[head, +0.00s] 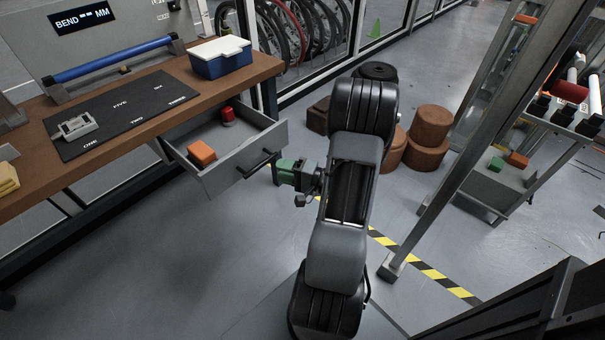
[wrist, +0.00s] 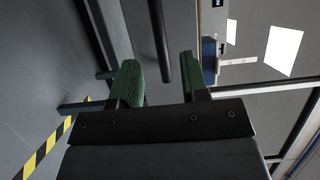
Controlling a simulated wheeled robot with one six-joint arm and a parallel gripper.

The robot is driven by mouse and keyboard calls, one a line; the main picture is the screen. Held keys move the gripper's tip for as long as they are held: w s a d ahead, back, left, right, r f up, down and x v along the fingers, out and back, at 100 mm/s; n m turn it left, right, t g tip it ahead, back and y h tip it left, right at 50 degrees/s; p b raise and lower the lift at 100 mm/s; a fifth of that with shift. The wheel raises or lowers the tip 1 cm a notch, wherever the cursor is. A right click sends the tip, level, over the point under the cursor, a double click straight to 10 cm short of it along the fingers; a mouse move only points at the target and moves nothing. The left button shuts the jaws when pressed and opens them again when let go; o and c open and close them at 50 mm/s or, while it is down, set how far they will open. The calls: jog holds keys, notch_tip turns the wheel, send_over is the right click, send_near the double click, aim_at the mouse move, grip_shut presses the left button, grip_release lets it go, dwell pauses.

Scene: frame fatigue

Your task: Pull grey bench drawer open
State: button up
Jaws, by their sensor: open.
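The grey bench drawer (head: 222,181) stands pulled out from under the wooden bench, with its inside showing in the head view. Its dark bar handle (head: 258,166) is on the front face. An orange block (head: 201,153) and a red object (head: 228,116) lie in the drawer. My gripper (head: 279,171), with green fingers, is open just right of the handle. In the wrist view, the dark handle bar (wrist: 161,42) appears between the spread fingers of my gripper (wrist: 161,65). I cannot tell whether either finger touches it.
The wooden bench (head: 150,93) holds a black mat (head: 115,115), a grey part (head: 76,127) and a blue box with a white lid (head: 221,57). Brown round stools (head: 430,130) and a metal post (head: 455,150) stand to the right. The floor before the drawer is clear.

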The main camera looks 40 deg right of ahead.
jog(key=v, duration=0.6)
jog(key=shift+s, duration=0.2)
jog(key=shift+d, duration=0.1)
jog(key=s+a+f+m+g+y, duration=0.2)
jog(key=s+a+f+g, duration=0.1)
jog(key=a+g, duration=0.15)
jog(key=s+a+r+n+g+h+p, duration=0.25)
jog(key=a+r+g+p, duration=0.25)
jog(key=r+g+p, duration=0.35)
jog(key=a+r+n+h+p, duration=0.2)
jog(key=r+p, duration=0.4)
jog(key=r, duration=0.4)
jog(key=w+a+r+n+h+p, duration=0.1)
jog(key=a+r+n+h+p, duration=0.2)
jog(key=r, duration=0.8)
jog(key=w+a+r+n+h+p, duration=0.1)
jog(key=a+r+n+h+p, duration=0.2)
jog(key=a+r+n+p, duration=0.3)
notch_tip(320, 180, up, 5)
jog(key=n+p, duration=0.1)
jog(key=p, duration=0.2)
jog(key=shift+f+t, duration=0.25)
jog(key=shift+t, duration=0.15)
